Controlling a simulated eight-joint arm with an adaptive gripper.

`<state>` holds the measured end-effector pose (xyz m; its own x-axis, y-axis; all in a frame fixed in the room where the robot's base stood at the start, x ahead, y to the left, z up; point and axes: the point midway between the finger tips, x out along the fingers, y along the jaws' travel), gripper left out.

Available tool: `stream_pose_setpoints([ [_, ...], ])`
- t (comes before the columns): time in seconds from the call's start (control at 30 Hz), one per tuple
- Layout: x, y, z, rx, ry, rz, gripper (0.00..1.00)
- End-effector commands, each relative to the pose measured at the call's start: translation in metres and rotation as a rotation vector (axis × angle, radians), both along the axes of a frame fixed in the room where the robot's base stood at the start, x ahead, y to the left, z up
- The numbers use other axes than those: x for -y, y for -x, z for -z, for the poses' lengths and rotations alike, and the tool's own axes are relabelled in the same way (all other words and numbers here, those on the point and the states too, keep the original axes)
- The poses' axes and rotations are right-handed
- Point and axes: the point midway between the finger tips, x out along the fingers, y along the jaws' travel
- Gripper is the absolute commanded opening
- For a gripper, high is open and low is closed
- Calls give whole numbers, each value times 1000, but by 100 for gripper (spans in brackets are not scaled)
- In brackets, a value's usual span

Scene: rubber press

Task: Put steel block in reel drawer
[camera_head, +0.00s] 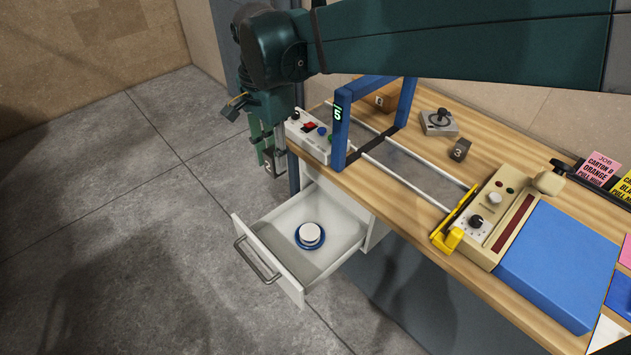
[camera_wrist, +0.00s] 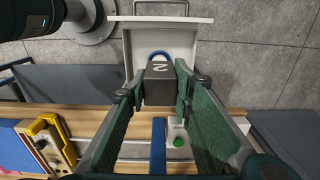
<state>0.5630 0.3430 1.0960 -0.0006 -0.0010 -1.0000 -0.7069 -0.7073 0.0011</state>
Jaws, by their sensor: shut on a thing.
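My gripper (camera_head: 272,165) is shut on a dark grey block (camera_wrist: 158,88), which looks like the steel block and has a pale number 2 on one face. The gripper hangs in the air left of the table edge, apart from the table. In the wrist view, the block sits between both fingers, in front of the drawer. The white reel drawer (camera_head: 340,247) is pulled open below the table. A white and blue reel (camera_head: 310,235) stands inside it. In the wrist view, the block hides most of the reel.
On the wooden table, a blue frame (camera_head: 340,138) and a control box (camera_head: 312,140) stand near the drawer end. A dark block marked 3 (camera_head: 460,150), a joystick (camera_head: 439,121) and a beige control panel (camera_head: 495,212) stand farther right. The drawer has bare floor around the reel.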

Motion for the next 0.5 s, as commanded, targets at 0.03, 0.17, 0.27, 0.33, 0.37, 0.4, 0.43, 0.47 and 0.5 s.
stream_pose_setpoints([
  [0.03,0,0,12,0,0,0,0],
  [0.17,0,0,41,0,0,0,0],
  [0.27,0,0,64,0,0,0,0],
  [0.33,0,-1,80,0,0,0,0],
  [0.37,0,-1,86,0,0,0,0],
  [0.4,0,0,95,0,0,0,0],
  [0.43,0,-1,102,0,0,0,0],
  [0.47,0,-1,109,0,0,0,0],
  [0.5,0,-1,117,0,0,0,0],
])
